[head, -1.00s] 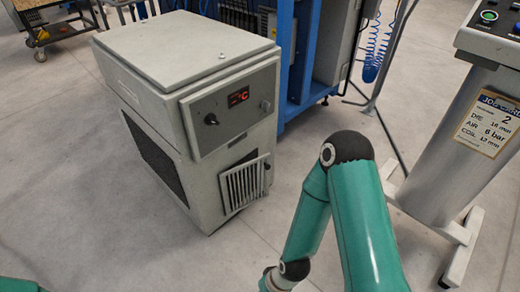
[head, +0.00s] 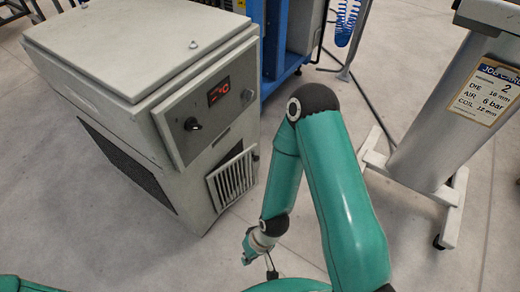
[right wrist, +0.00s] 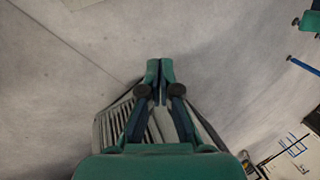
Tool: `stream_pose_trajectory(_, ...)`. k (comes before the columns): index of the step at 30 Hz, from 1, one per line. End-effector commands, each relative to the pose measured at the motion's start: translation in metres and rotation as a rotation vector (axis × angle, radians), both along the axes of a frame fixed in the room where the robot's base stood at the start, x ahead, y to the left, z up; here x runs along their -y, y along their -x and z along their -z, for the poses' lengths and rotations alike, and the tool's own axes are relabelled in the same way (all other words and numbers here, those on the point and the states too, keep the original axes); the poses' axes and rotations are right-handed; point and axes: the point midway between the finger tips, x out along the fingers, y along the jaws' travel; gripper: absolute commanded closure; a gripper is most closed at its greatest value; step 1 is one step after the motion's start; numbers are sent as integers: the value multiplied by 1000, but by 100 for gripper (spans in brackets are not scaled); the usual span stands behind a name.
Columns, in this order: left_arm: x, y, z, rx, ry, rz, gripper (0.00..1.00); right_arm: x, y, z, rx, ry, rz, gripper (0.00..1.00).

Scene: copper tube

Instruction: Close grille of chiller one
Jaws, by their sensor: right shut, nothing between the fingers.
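Chiller one is a pale grey cabinet (head: 150,100) with a red display and a black knob, at the left of the head view. Its slatted grille (head: 232,181) is low on the front face. The grille seems to stand slightly out from the face, but I cannot tell how far. My right gripper (head: 270,268) is low, in front and to the right of the grille, apart from it. In the right wrist view its fingers (right wrist: 160,68) are together and empty. Light slats, likely the grille (right wrist: 122,122), show beside them, partly hidden by the gripper. My left gripper is not in view.
A grey pedestal with a job card (head: 488,90) stands at the right on a white wheeled foot (head: 415,180). A blue frame (head: 282,45) stands behind the chiller. The floor (head: 345,110) between chiller and pedestal is open.

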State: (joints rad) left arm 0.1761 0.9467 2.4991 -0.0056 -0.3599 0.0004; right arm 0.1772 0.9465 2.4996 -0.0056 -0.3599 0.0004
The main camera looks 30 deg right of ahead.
Motion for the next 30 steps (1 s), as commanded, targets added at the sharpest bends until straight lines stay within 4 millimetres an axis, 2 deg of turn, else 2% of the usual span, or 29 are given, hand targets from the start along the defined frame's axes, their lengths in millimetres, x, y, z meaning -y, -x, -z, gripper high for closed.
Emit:
stream_pose_trajectory(5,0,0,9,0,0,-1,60,3,-13,7,58,-2,-65,100)
stream_pose_trajectory(7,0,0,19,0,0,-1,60,-1,-28,14,132,-1,-153,100)
stream_pose_trajectory(11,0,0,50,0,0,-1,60,16,-77,30,376,41,-461,100)
stream_pose_trajectory(14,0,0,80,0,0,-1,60,44,-126,40,624,153,-808,100)
stream_pose_trajectory(18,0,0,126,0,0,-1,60,101,-187,45,932,456,-1408,100)
stream_pose_trajectory(20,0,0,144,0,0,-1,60,131,-208,43,1008,625,-1682,100)
stream_pose_trajectory(23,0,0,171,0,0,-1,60,179,-232,38,1036,909,-2133,100)
stream_pose_trajectory(27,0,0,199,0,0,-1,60,239,-248,26,891,1223,-2680,100)
stream_pose_trajectory(28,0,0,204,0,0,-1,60,249,-250,23,-832,-1250,2729,100)
stream_pose_trajectory(30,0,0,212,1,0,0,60,269,-252,18,-651,-1195,2612,100)
